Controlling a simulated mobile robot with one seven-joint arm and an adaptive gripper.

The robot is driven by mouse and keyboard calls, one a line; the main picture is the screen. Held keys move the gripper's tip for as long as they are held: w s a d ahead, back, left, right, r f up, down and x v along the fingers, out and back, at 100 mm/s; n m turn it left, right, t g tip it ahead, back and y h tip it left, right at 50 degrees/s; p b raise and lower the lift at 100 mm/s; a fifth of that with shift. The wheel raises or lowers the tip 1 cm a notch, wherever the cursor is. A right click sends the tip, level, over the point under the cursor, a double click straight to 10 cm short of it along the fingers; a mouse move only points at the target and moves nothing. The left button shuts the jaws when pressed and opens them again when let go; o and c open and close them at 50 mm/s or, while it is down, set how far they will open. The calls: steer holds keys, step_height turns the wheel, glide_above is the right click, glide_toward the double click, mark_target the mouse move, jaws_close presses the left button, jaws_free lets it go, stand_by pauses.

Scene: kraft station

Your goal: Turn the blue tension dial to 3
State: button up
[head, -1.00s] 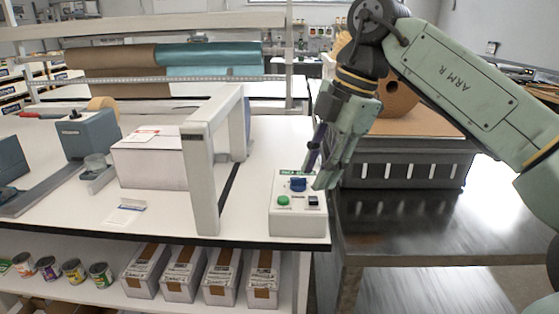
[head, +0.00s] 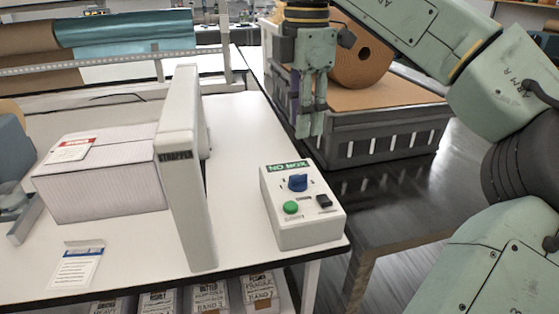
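The blue tension dial (head: 297,183) sits on the sloped top of a white control box (head: 310,235) at the right end of the white table. A green button (head: 290,207) and a black switch (head: 324,201) are below it. The numbers around the dial are too small to read. My gripper (head: 305,128) points down behind the box and above the dial in the picture, apart from it. Nothing shows in its fingers. They are seen nearly side-on, so the gap between them is unclear.
A white strapper arch (head: 187,190) stands left of the control box, with a white carton (head: 105,185) beside it. A grey crate (head: 385,140) holding a brown roll (head: 355,55) is right of my gripper, on a dark metal table (head: 390,200). A label card (head: 78,265) lies front left.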

mark_target(300, 175)
step_height(300, 175, down, 11)
steer(key=shift+r+p, duration=0.1)
steer(key=shift+p, duration=0.45)
steer(key=shift+c, duration=0.2)
jaws_close()
